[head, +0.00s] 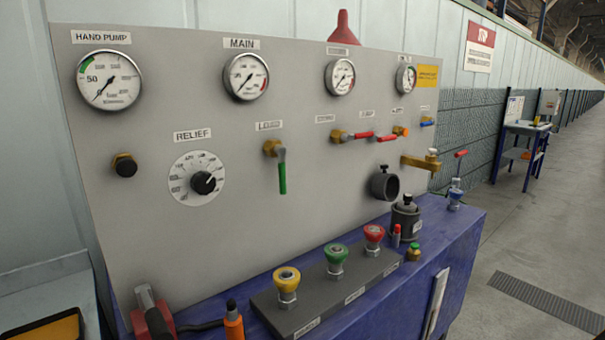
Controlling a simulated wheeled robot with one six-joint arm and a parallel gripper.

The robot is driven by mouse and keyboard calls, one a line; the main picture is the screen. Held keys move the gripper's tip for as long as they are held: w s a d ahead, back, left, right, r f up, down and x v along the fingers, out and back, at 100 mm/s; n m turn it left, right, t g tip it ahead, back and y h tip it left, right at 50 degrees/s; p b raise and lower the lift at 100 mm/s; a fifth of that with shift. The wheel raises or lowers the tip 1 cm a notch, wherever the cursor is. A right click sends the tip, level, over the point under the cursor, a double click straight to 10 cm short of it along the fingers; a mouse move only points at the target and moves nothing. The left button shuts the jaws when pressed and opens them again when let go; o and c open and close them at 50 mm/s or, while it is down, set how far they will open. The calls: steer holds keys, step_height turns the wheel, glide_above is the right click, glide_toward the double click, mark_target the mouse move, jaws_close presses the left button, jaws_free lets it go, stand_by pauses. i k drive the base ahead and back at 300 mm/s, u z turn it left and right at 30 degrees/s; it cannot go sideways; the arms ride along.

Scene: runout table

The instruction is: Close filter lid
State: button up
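A dark round canister with a knob on top (405,221) stands upright on the blue bench at the right; it looks like the filter body, but I cannot tell how its lid sits. Just left of and above it, a short black cylinder (384,186) with a small knob on top sticks out of the grey panel. Its round front face looks dark and hollow. I cannot tell which of the two the filter lid belongs to. My gripper is not in view.
The grey panel (235,160) carries gauges, a relief dial (197,178) and several valve handles. A brass tap (421,161) juts out above the canister. Yellow, green and red knobs stand on a dark block (310,302) in front. Open floor (540,250) lies right of the blue bench (465,222).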

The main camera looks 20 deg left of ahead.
mark_target(386, 187)
steer(key=u, duration=0.4)
steer(key=k, duration=0.55)
steer(key=z, duration=0.8)
steer(key=i, duration=1.05)
steer(key=u, duration=0.45)
steer(key=i, duration=0.65)
steer(key=u, duration=0.65)
